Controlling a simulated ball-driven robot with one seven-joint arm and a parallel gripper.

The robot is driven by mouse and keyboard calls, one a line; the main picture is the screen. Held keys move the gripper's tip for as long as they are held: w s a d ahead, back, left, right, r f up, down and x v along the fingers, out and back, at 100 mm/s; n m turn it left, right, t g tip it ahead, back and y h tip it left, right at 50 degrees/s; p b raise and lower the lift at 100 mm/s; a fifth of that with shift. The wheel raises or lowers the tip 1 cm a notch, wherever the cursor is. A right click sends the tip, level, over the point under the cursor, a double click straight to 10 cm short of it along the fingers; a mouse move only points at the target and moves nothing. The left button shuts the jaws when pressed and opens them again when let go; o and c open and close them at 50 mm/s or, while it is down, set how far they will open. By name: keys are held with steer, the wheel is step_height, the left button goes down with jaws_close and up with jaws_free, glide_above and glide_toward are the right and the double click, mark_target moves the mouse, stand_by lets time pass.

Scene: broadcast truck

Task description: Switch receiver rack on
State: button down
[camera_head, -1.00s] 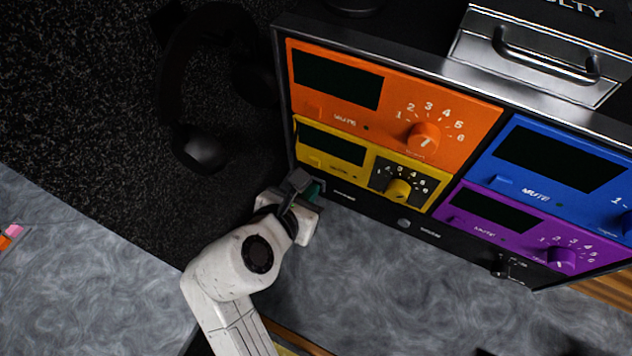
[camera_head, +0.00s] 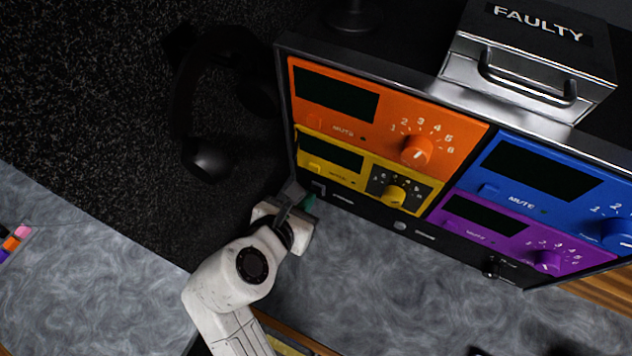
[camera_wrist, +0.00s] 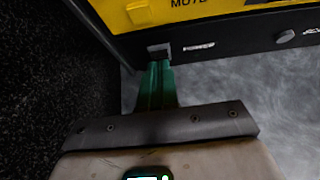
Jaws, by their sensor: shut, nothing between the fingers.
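The receiver rack (camera_head: 345,52) is a dark case with orange, yellow, blue and purple receivers; their displays are dark. Its power switch (camera_wrist: 158,50) is a small grey block on the black lower strip, beside the POWER label in the wrist view. It also shows small at the rack's lower left corner in the head view (camera_head: 318,188). My gripper (camera_head: 308,202) is shut and empty, just below that corner. In the wrist view its green fingertips (camera_wrist: 158,68) point at the switch, right by its lower edge; I cannot tell if they touch. The switch's position is unclear.
A metal case marked FAULTY (camera_head: 530,60) sits on the rack. Black headphones (camera_head: 190,100) are left of the rack. Coloured markers (camera_head: 14,242) lie on the left grey surface. The grey counter (camera_head: 400,285) in front of the rack is mostly clear.

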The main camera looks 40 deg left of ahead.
steer(key=p+v, duration=0.4)
steer(key=shift+s+r, duration=0.2)
stand_by(0.7)
